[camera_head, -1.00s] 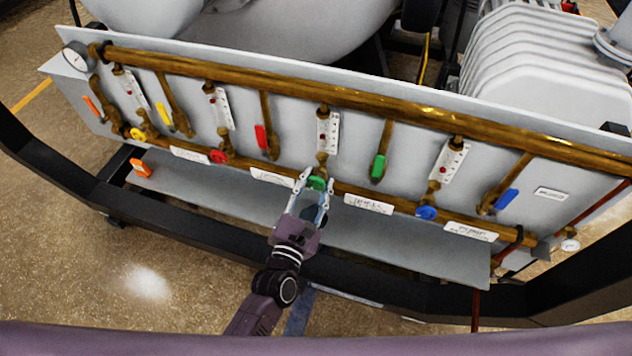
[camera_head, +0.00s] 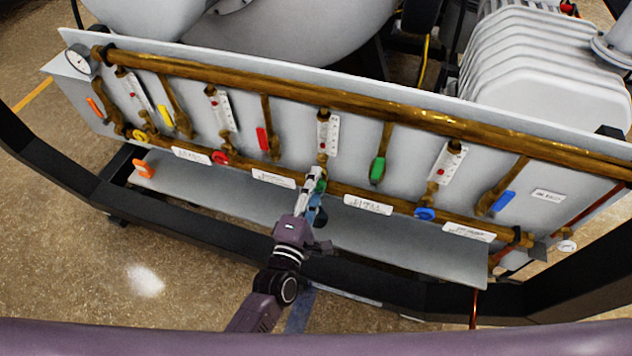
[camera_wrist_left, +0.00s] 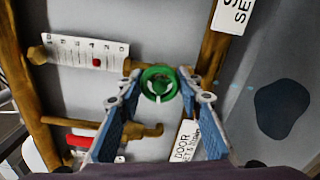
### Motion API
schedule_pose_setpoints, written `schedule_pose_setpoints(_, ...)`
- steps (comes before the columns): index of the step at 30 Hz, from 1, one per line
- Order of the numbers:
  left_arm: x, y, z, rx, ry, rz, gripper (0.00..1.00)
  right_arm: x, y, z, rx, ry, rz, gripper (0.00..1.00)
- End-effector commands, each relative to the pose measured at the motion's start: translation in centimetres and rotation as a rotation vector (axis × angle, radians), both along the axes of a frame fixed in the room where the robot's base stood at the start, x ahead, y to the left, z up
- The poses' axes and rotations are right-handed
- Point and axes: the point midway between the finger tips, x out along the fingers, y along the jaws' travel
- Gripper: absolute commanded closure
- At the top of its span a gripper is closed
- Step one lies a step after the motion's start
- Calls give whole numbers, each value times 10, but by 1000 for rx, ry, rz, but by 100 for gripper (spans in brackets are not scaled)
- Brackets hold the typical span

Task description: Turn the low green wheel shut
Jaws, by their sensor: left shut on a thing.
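The low green wheel (camera_head: 321,186) sits at the foot of a flow gauge on the lower brass pipe, mostly hidden behind my gripper in the head view. In the left wrist view the green wheel (camera_wrist_left: 158,84) shows as a ring with spokes, between the fingertips. My left gripper (camera_head: 316,182) is shut on its rim; the fingers also show in the wrist view (camera_wrist_left: 158,88), one on each side. In the head view the gripper is turned nearly edge-on. My right gripper is in neither view.
A green lever (camera_head: 377,170) stands up and right of the wheel, a red lever (camera_head: 263,139) up and left. A red wheel (camera_head: 220,157) and a blue wheel (camera_head: 425,214) flank it. White label plates (camera_head: 368,205) line the pipe. A grey shelf (camera_head: 400,246) lies below.

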Motion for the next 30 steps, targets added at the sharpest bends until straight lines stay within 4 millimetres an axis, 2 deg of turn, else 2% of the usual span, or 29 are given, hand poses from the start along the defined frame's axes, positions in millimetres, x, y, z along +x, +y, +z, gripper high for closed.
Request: schedule_pose_setpoints(30,-1,-1,1,917,-296,-1,91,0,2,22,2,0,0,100)
